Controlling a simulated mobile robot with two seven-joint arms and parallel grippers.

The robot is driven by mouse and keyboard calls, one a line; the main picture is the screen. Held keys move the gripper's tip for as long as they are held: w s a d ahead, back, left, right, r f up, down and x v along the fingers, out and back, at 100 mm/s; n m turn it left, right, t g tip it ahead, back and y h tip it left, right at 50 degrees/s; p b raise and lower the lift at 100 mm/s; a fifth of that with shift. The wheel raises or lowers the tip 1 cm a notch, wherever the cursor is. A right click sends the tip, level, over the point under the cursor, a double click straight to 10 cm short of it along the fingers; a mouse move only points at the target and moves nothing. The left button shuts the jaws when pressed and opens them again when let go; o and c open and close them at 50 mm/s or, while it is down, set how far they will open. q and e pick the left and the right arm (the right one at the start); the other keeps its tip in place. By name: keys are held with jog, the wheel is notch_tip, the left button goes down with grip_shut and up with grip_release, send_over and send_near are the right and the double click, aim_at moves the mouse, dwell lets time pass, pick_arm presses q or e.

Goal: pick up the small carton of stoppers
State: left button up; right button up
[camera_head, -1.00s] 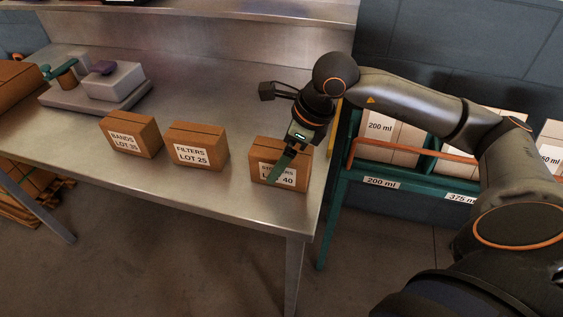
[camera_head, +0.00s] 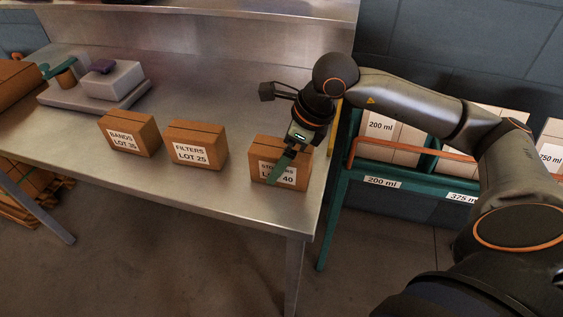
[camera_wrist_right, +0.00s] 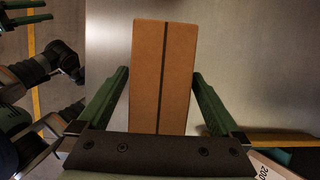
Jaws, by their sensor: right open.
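The small carton of stoppers (camera_head: 262,166) is a brown box at the right end of the steel table (camera_head: 216,197). Its white label is partly hidden by my gripper; "40" is readable. My right gripper (camera_head: 278,172) is at this carton, its green finger in front of the label. In the right wrist view the carton (camera_wrist_right: 162,75) lies between the two open green fingers (camera_wrist_right: 160,98). A gap shows on each side, so neither finger appears to touch it.
The bands carton (camera_head: 130,134) and filters carton (camera_head: 196,146) stand to the left on the table. A grey scale-like device (camera_head: 95,92) sits farther left. A teal rack (camera_head: 345,180) with white cartons is right of the table.

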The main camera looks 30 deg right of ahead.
jog(key=c, duration=1.5)
jog(key=shift+c, duration=0.3)
jog(key=shift+r, duration=0.15)
